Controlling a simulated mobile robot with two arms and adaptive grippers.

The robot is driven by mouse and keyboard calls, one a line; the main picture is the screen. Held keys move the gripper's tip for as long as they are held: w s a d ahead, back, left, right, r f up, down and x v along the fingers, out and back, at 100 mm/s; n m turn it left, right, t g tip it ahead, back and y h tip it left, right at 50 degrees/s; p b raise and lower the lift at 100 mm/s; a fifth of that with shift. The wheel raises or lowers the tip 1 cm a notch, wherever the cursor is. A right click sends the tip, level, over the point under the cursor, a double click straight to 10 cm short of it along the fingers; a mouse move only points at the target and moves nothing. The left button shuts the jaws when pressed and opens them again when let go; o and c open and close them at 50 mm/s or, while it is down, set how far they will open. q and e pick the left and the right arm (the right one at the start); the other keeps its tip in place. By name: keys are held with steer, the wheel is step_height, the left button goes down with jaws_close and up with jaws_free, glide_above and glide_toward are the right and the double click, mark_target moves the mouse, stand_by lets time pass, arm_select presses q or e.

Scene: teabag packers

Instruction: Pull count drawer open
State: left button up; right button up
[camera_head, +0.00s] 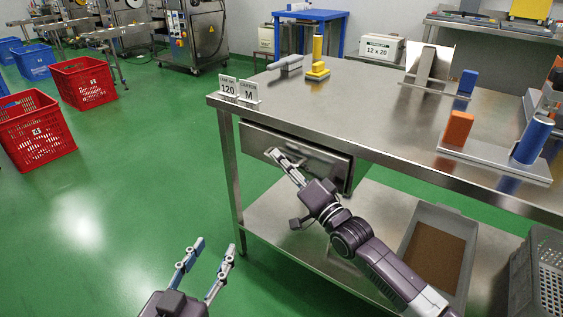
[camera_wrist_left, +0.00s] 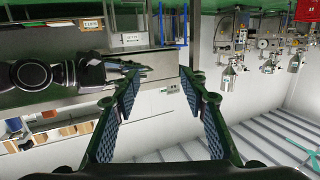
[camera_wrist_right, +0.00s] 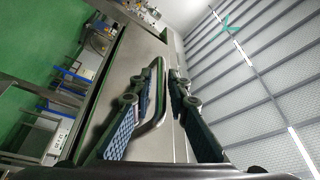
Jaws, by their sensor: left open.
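The count drawer (camera_head: 323,165) is a steel drawer under the left end of the steel table. Its front panel sits close below the table edge; I cannot tell exactly how far out it stands. My right gripper (camera_head: 274,156) is at the drawer front, with its fingers on either side of the handle. In the right wrist view the bent metal bar handle (camera_wrist_right: 158,95) lies between the narrowed blue-padded fingers (camera_wrist_right: 163,76). My left gripper (camera_head: 216,246) is open and empty, low over the green floor, away from the drawer; its spread fingers show in the left wrist view (camera_wrist_left: 160,75).
The steel table (camera_head: 360,110) carries signs "120" (camera_head: 228,88) and "M" (camera_head: 249,92), a yellow stand (camera_head: 317,70), and an orange block (camera_head: 458,128). A grey bin (camera_head: 411,250) stands on the lower shelf. Red crates (camera_head: 36,130) stand at left; the floor between is clear.

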jaws_close()
